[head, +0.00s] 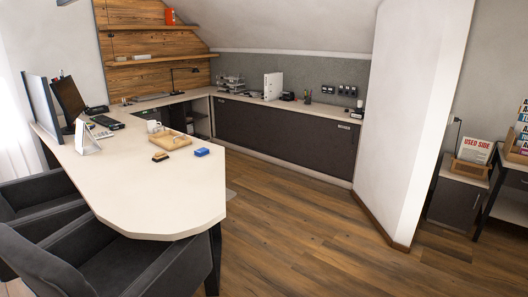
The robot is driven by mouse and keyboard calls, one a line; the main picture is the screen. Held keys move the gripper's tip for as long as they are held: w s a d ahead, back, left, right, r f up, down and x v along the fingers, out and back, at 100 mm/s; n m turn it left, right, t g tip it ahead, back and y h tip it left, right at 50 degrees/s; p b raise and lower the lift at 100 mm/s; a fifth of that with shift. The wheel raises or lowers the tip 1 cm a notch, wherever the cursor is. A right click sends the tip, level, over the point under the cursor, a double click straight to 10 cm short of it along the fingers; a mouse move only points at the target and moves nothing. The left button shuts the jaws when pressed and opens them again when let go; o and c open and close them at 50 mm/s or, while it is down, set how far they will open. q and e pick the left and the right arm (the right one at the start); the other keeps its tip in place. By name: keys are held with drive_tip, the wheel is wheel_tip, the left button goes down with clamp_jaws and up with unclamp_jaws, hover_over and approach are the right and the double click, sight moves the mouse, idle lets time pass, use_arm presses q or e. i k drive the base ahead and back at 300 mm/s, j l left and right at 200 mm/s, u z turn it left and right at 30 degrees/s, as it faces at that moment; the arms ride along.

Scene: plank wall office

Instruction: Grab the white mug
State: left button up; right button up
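The white mug (153,126) is small in the head view. It stands upright on the pale desk (150,199), just behind and left of a light wooden tray (184,129). The tray may hide a little of its lower part. Neither of my grippers shows in the head view, and nothing is seen touching the mug.
A stamp-like block (160,156) and a blue box (202,152) lie in front of the tray. Monitors (67,98) and a white stand (87,137) are left of the mug. Dark armchairs (130,272) line the near left side. The wooden floor (300,235) right of the desk is clear.

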sight(151, 124)
drive_tip(key=i+l+z, duration=0.15)
drive_tip(key=i+z, duration=0.15)
drive_tip(key=i, duration=0.45)
drive_tip(key=i+z, duration=0.3)
drive_tip(key=i, duration=0.45)
drive_tip(key=i+j+u, duration=0.1)
drive_tip(key=i+u, duration=0.2)
drive_tip(key=i, duration=0.8)
drive_tip(key=i+l+u, duration=0.25)
drive_tip(key=i, duration=0.8)
drive_tip(key=i+u, duration=0.4)
drive_tip(key=i+l+u, duration=0.1)
drive_tip(key=i+u, duration=0.3)
drive_tip(key=i+l+u, duration=0.25)
drive_tip(key=u, duration=0.15)
drive_tip(key=i, duration=0.1)
